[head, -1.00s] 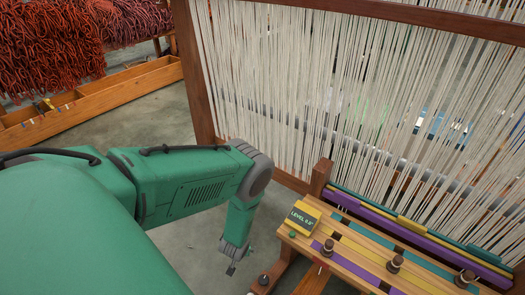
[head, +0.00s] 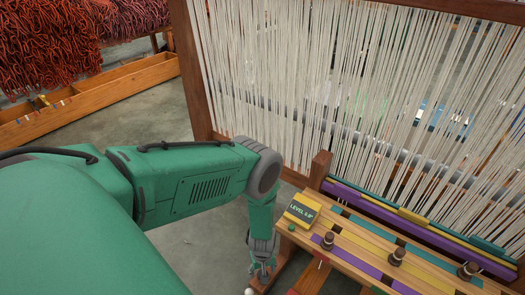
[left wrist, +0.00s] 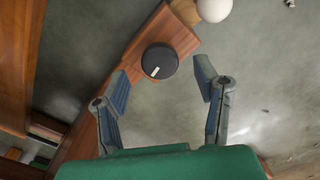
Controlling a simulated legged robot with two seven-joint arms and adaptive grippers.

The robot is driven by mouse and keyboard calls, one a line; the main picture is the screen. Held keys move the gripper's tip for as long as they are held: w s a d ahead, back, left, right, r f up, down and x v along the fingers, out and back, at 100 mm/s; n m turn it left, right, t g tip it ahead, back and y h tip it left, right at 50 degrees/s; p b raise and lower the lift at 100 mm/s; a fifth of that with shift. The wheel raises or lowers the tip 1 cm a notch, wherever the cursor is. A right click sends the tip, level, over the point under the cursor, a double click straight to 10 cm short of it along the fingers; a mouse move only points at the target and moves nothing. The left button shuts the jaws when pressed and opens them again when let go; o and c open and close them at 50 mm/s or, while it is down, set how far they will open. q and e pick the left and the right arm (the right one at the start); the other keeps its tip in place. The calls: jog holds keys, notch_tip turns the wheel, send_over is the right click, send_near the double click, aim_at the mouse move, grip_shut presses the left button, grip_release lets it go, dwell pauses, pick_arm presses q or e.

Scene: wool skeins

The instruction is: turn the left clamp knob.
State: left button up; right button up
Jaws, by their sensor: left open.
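The clamp knob (left wrist: 160,61) is a round black disc with a white mark, on a wooden beam of the loom in the left wrist view. My left gripper (left wrist: 162,84) is open, its two fingers spread on either side of the line to the knob. The knob shows just beyond the gap between the fingertips, and no contact is visible. In the head view my left gripper (head: 262,272) points down at the loom's lower left corner and hides the knob. My right gripper is not in view.
A white ball (left wrist: 213,10) sits close beside the knob. Upright warp threads (head: 330,80) stand behind. Grey floor is open left of the bench.

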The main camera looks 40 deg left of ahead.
pick_arm(q)
jog(key=shift+f+b, duration=0.55)
jog(key=shift+f, duration=1)
jog(key=c, duration=1.2)
jog(key=shift+o, duration=0.2)
jog(key=shift+m, duration=1.1)
jog(key=o, duration=1.2)
jog(key=shift+c, duration=0.2)
